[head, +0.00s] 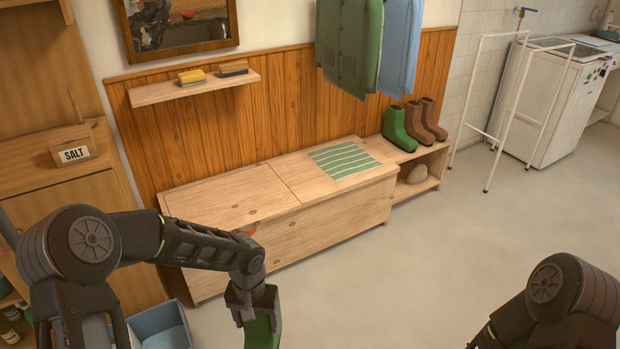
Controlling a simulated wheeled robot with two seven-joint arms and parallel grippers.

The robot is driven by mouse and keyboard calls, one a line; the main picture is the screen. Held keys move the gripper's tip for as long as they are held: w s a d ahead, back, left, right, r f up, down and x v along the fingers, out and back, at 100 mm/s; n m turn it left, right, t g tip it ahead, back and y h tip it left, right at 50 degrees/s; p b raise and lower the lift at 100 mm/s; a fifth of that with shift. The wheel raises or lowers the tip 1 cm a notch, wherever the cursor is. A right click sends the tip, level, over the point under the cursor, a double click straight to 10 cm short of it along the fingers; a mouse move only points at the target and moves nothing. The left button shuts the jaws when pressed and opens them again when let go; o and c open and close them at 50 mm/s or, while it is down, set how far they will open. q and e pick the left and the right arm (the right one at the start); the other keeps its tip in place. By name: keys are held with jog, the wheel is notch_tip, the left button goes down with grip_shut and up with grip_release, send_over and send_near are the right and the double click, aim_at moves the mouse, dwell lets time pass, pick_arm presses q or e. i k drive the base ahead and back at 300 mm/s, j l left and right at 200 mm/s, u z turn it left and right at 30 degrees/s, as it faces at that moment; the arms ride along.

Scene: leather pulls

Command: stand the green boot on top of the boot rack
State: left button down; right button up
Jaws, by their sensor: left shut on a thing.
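My left gripper (253,308) is shut on a green boot (262,334) low in the head view, in front of the bench. Only part of this boot shows; the rest is cut off by the bottom edge. The wooden boot rack (434,155) stands against the wall at the right end of the bench. A matching green boot (396,128) stands upright on its top, at the left. Brown boots (430,118) stand on the top right beside it. My right arm is at the bottom right, and its gripper is out of view.
A long wooden bench (225,200) with a striped green cloth (344,160) lies left of the rack. A round tan object (417,174) sits in the rack's lower opening. Green and blue garments (350,45) hang above the rack. A white drying frame (494,110) stands to its right. Floor in front is clear.

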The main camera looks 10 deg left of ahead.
aim_at(385, 149)
jog(key=i+l+z, duration=0.1)
jog(key=i+z, duration=0.6)
jog(key=i+l+z, duration=0.15)
jog(key=i+z, duration=0.2)
jog(key=i, duration=0.4)
jog(key=i+z, duration=0.4)
jog(key=i, duration=0.3)
jog(key=i+u, duration=0.25)
jog(key=i, duration=0.3)
jog(key=i+u, duration=0.2)
jog(key=i, duration=0.35)
jog(key=i+l+u, duration=0.25)
jog(key=i, duration=0.3)
jog(key=i+l+u, duration=0.15)
jog(key=i+u, duration=0.3)
jog(key=i+l+u, duration=0.35)
jog(key=i+u, duration=0.15)
jog(key=i+l+u, duration=0.45)
jog(key=i+j, duration=0.2)
jog(key=i, duration=0.3)
jog(key=i+j, duration=0.15)
jog(key=i, duration=0.35)
